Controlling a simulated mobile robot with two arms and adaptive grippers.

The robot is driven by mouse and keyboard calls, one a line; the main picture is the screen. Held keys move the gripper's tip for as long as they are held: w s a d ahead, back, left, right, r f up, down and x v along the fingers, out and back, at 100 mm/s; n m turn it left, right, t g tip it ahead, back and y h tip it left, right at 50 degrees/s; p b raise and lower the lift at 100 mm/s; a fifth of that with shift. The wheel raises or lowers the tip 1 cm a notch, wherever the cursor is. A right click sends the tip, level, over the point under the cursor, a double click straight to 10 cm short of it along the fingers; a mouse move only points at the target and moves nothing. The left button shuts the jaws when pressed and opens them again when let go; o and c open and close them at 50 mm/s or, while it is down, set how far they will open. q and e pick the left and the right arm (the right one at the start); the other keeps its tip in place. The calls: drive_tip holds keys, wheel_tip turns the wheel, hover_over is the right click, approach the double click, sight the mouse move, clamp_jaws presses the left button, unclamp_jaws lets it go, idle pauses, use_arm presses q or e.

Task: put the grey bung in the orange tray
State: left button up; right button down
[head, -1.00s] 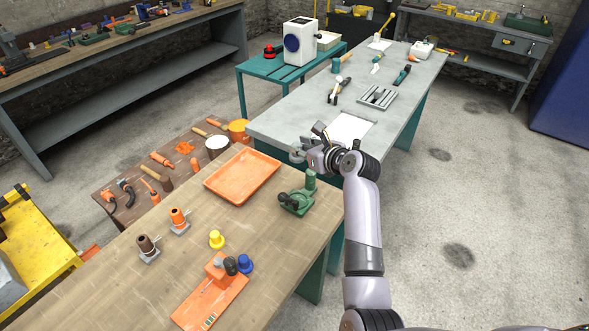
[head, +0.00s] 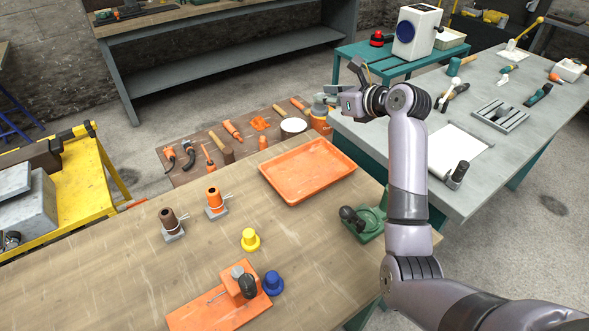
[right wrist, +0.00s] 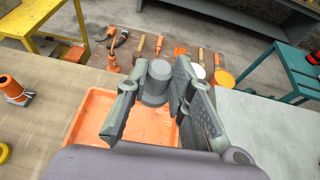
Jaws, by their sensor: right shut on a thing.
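The grey bung (right wrist: 156,84) is a stepped grey cylinder between the fingers of my right gripper (right wrist: 158,85) in the right wrist view. The gripper is shut on it. In the head view my right gripper (head: 338,88) is in the air beyond the tray's far right corner, near the grey table's corner. The orange tray (head: 308,172) lies on the wooden table and looks empty. In the right wrist view the tray (right wrist: 88,108) shows below and behind the fingers, partly hidden by them. My left gripper is not in view.
A green fixture (head: 368,222) with a dark knob stands right of the tray. A yellow bung (head: 250,241), a blue bung (head: 273,284) and an orange stand (head: 215,308) are nearer. Two clamped pieces stand left of the tray. The wood between is clear.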

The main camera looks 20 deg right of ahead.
wheel_tip(320, 180, down, 16)
drive_tip(key=shift+s+r+p, duration=0.1)
drive_tip(key=shift+p, duration=0.3)
wheel_tip(320, 180, down, 4)
drive_tip(key=shift+r, duration=0.25)
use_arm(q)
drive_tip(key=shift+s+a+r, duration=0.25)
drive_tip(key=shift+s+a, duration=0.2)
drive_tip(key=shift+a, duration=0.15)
use_arm(e)
drive_tip(key=shift+f, duration=0.2)
drive_tip(key=shift+f, duration=0.15)
drive_tip(key=c, duration=1.4)
unclamp_jaws()
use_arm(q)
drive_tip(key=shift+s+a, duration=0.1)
